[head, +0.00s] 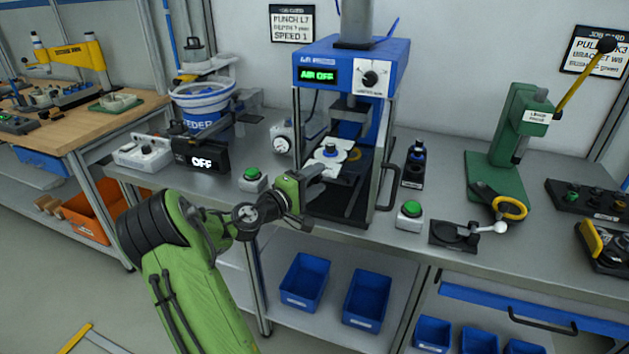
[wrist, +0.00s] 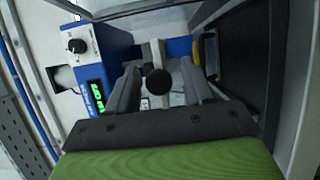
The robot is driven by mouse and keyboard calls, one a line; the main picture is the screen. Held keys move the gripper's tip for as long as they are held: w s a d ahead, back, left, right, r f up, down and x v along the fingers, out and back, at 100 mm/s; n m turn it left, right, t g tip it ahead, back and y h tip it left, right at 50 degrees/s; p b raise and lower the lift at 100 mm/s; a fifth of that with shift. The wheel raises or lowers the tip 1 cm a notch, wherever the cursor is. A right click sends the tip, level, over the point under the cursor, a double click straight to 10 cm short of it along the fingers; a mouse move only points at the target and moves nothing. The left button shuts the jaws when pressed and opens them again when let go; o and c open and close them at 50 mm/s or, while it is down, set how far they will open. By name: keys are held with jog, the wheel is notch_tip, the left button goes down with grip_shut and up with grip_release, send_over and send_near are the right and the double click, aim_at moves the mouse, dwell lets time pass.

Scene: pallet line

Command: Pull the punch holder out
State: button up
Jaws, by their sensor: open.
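The blue air press (head: 345,62) stands on the bench with a lit "AIR OFF" display and a dial. A grey block (head: 350,110) sits under its head and may be the punch holder; I cannot tell for sure. My gripper (head: 318,178) is at the press's open front, low and to the left. In the wrist view my gripper (wrist: 160,88) is open, and a round black knob (wrist: 158,82) shows between its fingers. I cannot tell whether the fingers touch the knob. The press's blue head (wrist: 100,65) is at left there.
A black handle (head: 388,185) stands at the press's right front. A white plate with a blue centre (head: 331,152) lies inside. Green buttons (head: 253,174) flank the press. An "OFF" box (head: 201,158) is left; a green lever press (head: 505,130) is right.

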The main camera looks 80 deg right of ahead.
jog(key=p+v, duration=0.2)
jog(key=v, duration=1.3)
jog(key=shift+w+a, duration=0.2)
jog(key=shift+a, duration=0.15)
jog(key=w+a+r+t+y+p, duration=0.2)
jog(key=a+r+t+y+p, duration=0.25)
jog(key=a, duration=0.65)
jog(key=w+a+r+t+y+p, duration=0.1)
jog(key=w+a+t+y+p, duration=0.2)
jog(key=a+t+y, duration=0.55)
jog(key=s+a+r+n+y+p, duration=0.1)
jog(key=s+a+r+n, duration=0.1)
jog(key=a, duration=0.6)
jog(key=s+a+r+n+t+y+p, duration=0.1)
jog(key=s+a+r+n+p, duration=0.1)
jog(key=a+r, duration=0.4)
jog(key=s+a+n, duration=0.1)
jog(key=s+a, duration=0.1)
jog(key=a, duration=0.1)
jog(key=shift+a+n+y+p, duration=0.2)
jog(key=shift+n+y+p, duration=0.1)
jog(key=shift+y, duration=0.1)
